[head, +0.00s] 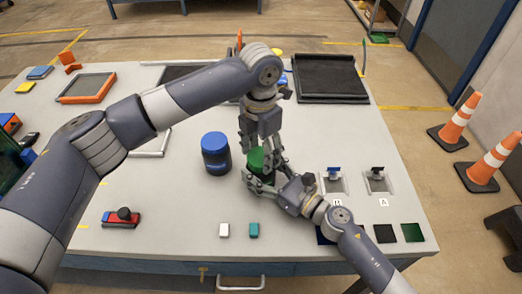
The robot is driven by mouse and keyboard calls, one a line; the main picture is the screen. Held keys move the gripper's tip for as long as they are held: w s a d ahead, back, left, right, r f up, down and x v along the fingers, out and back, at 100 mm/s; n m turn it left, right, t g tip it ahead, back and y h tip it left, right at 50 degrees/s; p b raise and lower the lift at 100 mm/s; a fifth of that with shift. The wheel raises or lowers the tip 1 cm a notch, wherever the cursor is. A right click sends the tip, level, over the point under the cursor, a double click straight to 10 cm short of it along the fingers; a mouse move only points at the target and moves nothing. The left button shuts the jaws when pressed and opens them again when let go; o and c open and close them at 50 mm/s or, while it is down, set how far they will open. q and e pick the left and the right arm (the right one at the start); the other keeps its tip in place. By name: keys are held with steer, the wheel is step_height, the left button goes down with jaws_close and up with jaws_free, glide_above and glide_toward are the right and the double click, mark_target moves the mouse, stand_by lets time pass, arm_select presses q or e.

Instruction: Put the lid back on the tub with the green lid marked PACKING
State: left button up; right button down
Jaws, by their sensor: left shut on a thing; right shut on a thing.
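The tub with the green lid (255,158) stands on the table right of the middle, mostly hidden by my two grippers. My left gripper (271,163) comes down from above and is shut on the green lid. My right gripper (256,182) reaches in from the lower right and is shut on the tub's dark body. The grippers are very close together. I cannot tell how the lid sits on the rim, and no PACKING marking is legible.
A blue-lidded tub (215,152) stands just left of the grippers. Two small fixtures marked B (334,181) and A (377,181) are at the right. A white block (224,230) and a teal block (254,230) lie in front.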

arm_select(q)
steer(key=shift+m, duration=0.3)
steer(key=o, duration=0.7)
steer(key=shift+c, duration=0.2)
steer(key=shift+r, duration=2.25)
steer(key=shift+c, duration=0.4)
